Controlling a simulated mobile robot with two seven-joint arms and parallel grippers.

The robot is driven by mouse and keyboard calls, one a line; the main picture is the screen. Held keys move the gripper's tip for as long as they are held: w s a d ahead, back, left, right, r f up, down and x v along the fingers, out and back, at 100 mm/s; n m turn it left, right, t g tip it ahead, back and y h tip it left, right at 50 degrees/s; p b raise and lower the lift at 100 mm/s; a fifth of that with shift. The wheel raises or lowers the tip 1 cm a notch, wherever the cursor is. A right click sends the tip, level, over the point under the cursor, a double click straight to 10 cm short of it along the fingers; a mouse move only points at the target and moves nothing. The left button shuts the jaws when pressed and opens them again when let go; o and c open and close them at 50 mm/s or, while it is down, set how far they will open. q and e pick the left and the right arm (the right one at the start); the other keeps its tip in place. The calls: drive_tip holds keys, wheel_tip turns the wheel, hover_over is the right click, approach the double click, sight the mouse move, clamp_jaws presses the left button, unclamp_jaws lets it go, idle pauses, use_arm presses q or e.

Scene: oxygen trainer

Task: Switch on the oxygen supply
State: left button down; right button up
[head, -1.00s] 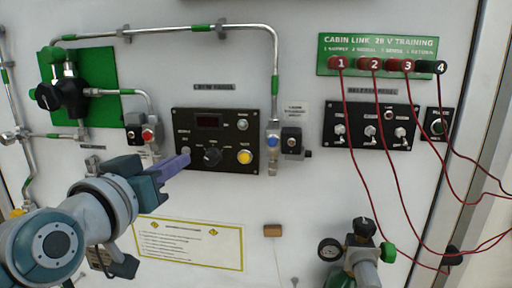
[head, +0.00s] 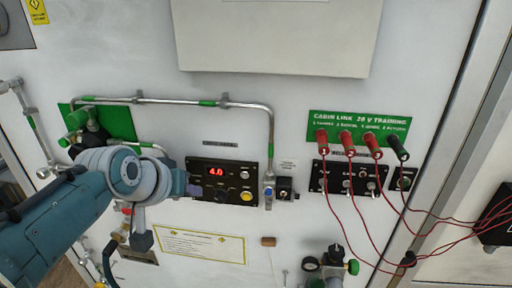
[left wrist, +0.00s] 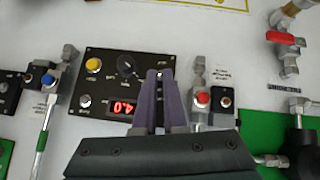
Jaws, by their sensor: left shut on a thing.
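A black control panel (head: 235,163) on the white wall has a red display (head: 216,171) that reads 4.0, a black knob (head: 221,195), a yellow button (head: 246,197) and a silver button (head: 244,174). The panel shows upside down in the left wrist view (left wrist: 105,65). My left gripper (head: 193,190) is at the panel's left end. In the left wrist view its purple fingers (left wrist: 159,76) are shut around a small silver switch at the panel's edge, mostly hidden between the tips. My right gripper is in neither view.
A red button (left wrist: 203,98) and a red-handled valve (left wrist: 285,38) are close to the left gripper. Pipes (head: 180,101) run above the panel. Red cables (head: 352,220) hang at the right. A gauge (head: 312,264) and green knob (head: 353,267) stand low right.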

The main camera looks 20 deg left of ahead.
use_arm(q)
drive_tip(key=shift+w+r+g+p, duration=0.1)
drive_tip(key=shift+r+g+p, duration=0.05)
drive_tip(key=shift+g+p, duration=0.2)
idle(0.3)
drive_tip(key=c, duration=1)
unclamp_jaws()
drive_tip(key=p+v, duration=0.1)
drive_tip(key=v, duration=0.8)
drive_tip(key=shift+r, duration=0.4)
